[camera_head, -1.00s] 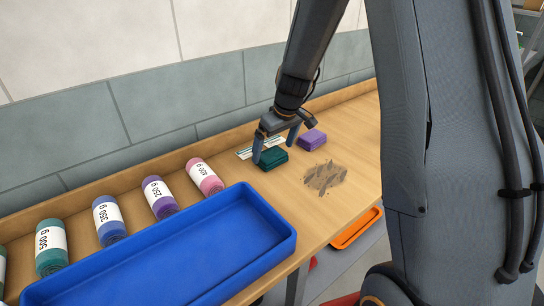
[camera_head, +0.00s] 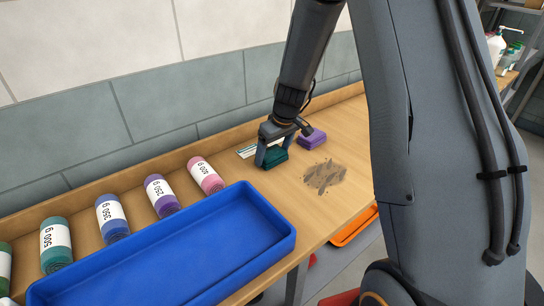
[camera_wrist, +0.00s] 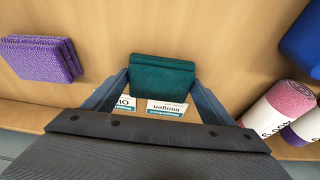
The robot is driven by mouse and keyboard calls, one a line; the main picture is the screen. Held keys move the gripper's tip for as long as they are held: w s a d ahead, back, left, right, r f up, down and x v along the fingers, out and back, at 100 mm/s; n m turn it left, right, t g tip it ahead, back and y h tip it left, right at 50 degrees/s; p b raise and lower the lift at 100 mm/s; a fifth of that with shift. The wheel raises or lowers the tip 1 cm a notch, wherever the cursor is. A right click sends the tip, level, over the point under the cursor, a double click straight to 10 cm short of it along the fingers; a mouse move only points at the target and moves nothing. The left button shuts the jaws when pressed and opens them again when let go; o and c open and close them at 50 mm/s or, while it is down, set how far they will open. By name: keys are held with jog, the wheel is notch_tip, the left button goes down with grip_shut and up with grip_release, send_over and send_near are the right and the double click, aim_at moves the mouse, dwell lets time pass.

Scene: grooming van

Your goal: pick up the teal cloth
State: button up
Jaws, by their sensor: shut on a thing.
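The teal cloth (camera_head: 275,158) is a dark teal folded block on the wooden table, near the back wall. In the wrist view the teal cloth (camera_wrist: 161,78) lies between my two fingers. My gripper (camera_head: 274,153) is shut on it, one finger at each side; in the wrist view my gripper (camera_wrist: 162,84) spans its width. The cloth looks to be at table height; I cannot tell whether it is lifted. A purple folded cloth (camera_head: 312,138) sits close behind it to the right, and also shows in the wrist view (camera_wrist: 42,58).
White printed cards (camera_head: 247,151) lie beside the teal cloth. A patch of brown dirt (camera_head: 325,177) is on the table to its right. A large blue tray (camera_head: 285,243) is in front, with labelled rolls (camera_head: 205,175) along the back. An orange tray (camera_head: 352,228) is below the edge.

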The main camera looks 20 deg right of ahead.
aim_at(273, 153)
notch_tip(273, 153, up, 10)
jog(key=b, duration=0.2)
dwell(0.3)
jog(key=o, duration=0.4)
jog(key=c, duration=0.3)
